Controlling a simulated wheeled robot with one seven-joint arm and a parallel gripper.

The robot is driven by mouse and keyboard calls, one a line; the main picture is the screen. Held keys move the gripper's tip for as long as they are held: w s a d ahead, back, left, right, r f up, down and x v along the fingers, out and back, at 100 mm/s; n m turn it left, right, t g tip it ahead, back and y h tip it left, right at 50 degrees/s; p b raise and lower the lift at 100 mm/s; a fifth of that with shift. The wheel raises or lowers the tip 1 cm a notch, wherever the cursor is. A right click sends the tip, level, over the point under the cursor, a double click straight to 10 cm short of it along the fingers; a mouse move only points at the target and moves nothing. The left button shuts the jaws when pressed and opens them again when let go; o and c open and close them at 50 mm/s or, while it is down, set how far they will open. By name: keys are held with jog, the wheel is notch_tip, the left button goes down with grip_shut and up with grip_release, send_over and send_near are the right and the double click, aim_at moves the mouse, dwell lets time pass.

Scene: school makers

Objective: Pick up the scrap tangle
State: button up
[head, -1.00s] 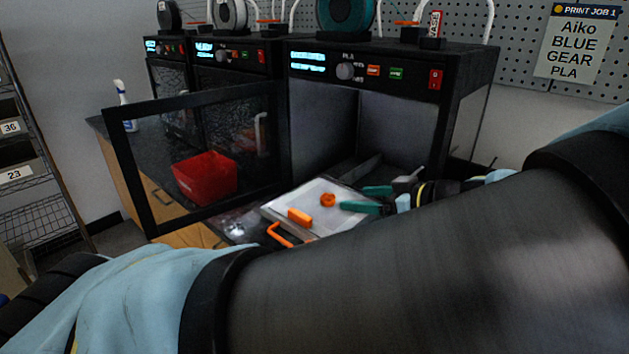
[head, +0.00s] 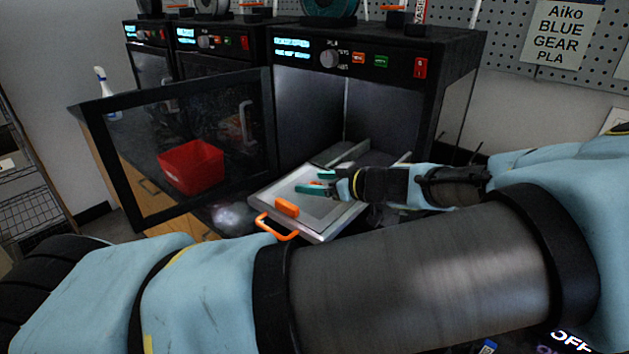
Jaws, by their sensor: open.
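The plate sticks out of the open printer (head: 385,110), with an orange block (head: 287,207) and an orange handle (head: 278,228) at its front edge. The open printer door (head: 110,165) stands left. A red bin (head: 191,167) shows through it.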

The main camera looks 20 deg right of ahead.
jog(key=shift+w+a+f, duration=0.1)
jog(key=shift+w+f, duration=0.05)
jog(key=shift+w, duration=0.1)
jog(key=shift+c, duration=0.3)
grip_shut()
